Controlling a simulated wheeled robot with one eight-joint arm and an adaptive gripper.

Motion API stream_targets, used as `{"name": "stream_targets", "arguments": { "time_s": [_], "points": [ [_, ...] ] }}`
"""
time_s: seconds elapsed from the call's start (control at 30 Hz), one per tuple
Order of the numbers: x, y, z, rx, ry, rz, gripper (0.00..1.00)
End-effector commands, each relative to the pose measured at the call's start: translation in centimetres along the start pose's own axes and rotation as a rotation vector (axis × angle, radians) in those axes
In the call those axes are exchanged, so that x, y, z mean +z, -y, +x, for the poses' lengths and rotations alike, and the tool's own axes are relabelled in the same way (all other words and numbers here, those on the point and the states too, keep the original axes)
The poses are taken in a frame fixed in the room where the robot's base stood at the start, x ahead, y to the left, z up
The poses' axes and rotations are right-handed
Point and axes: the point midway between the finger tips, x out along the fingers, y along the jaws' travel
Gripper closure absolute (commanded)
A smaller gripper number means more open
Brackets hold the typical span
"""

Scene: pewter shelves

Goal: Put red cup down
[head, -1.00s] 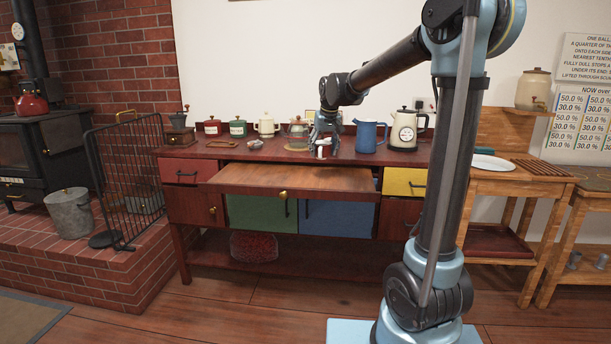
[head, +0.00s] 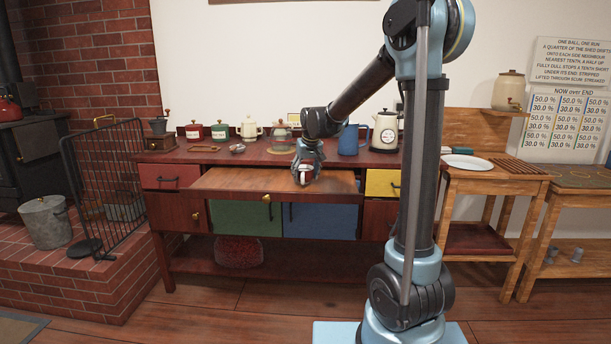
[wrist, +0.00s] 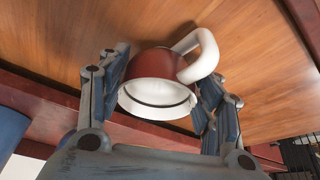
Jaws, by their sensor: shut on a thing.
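The red cup (wrist: 150,82) shows in the wrist view, red outside with a white handle (wrist: 200,55) and a white inside. Its mouth faces the wrist camera. My gripper (wrist: 162,90) is shut on the cup, one finger on each side of its body. In the head view my gripper (head: 305,176) is at the right part of the pulled-out wooden board (head: 240,180), low over it. The cup is small there and mostly hidden by the fingers. I cannot tell whether its base touches the board.
Behind the board, the cabinet top holds a blue jug (head: 349,140), a white kettle (head: 386,130), a cream teapot (head: 250,130) and red and green canisters. The board's left and middle are clear. A side table (head: 490,178) with a white plate (head: 466,161) stands at right.

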Motion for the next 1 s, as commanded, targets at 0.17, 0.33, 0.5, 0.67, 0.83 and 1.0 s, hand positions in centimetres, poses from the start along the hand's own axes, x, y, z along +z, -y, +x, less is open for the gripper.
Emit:
{"name": "stream_targets", "arguments": {
  "time_s": [0.17, 0.33, 0.5, 0.67, 0.83, 1.0],
  "points": [
    [0.1, -0.1, 0.2, 0.000, 0.000, 0.001, 0.32],
    [0.1, -0.1, 0.2, 0.000, 0.000, 0.001, 0.20],
    [0.1, -0.1, 0.1, 0.001, 0.000, 0.002, 0.20],
    [0.0, -0.2, -0.2, 0.001, 0.000, 0.002, 0.20],
    [0.0, -0.2, -1.9, 0.001, 0.000, 0.002, 0.20],
    [0.1, -0.2, -5.0, 0.001, 0.000, 0.002, 0.20]
  ]
}}
